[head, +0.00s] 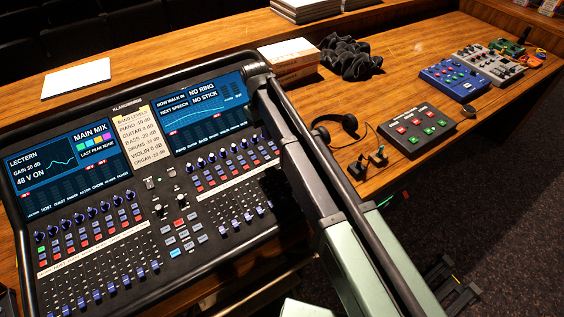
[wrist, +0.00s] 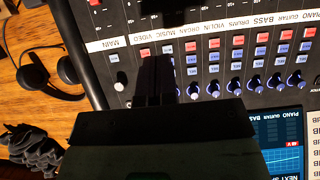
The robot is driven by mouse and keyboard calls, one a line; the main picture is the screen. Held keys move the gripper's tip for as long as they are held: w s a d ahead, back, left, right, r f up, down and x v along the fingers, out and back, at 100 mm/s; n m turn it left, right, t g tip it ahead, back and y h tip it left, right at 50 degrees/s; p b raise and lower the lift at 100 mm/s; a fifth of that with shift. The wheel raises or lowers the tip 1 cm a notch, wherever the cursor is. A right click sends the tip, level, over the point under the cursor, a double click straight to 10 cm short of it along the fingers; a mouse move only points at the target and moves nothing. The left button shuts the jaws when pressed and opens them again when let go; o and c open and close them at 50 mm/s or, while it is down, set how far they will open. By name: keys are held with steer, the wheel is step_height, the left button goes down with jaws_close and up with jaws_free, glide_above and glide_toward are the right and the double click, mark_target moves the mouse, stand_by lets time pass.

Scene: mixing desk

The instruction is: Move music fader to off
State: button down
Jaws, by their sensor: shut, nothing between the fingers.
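The mixing desk (head: 150,290) fills the left half of the head view, with a right-hand bank of blue-capped faders (head: 235,222). I cannot tell the music fader apart there; my arm covers the right end of the desk. In the wrist view the desk appears upside down. Its white label strip (wrist: 215,28) reads MAIN, VIDEO, MUSIC, ORGAN and on, with MUSIC just above and right of my fingers. The music fader cap cannot be made out. My gripper (wrist: 155,60) is shut and empty, over the button rows near VIDEO and MUSIC. Its fingers hide part of the desk.
A headset (wrist: 38,75) lies on the wooden table (head: 400,80) beside the desk. A button box (head: 417,128), a blue pedal (head: 453,77), a black cloth (head: 348,58) and a stack of white-topped boxes (head: 290,55) also lie there.

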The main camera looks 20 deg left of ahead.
steer(key=b, duration=1)
glide_toward(290, 188)
steer(key=w+a+f, duration=0.2)
steer(key=a+f, duration=0.1)
steer(key=w+a+f, duration=0.1)
steer(key=f, duration=0.1)
steer(key=shift+w+a+f, duration=0.15)
steer(key=shift+w, duration=0.15)
steer(key=s+d, duration=0.2)
steer(key=d, duration=0.1)
steer(key=shift+s+f, duration=0.1)
steer(key=shift+s, duration=0.15)
steer(key=shift+s+d, duration=0.15)
steer(key=s+d, duration=0.3)
steer(key=shift+d+f, duration=0.2)
steer(key=shift+f, duration=0.1)
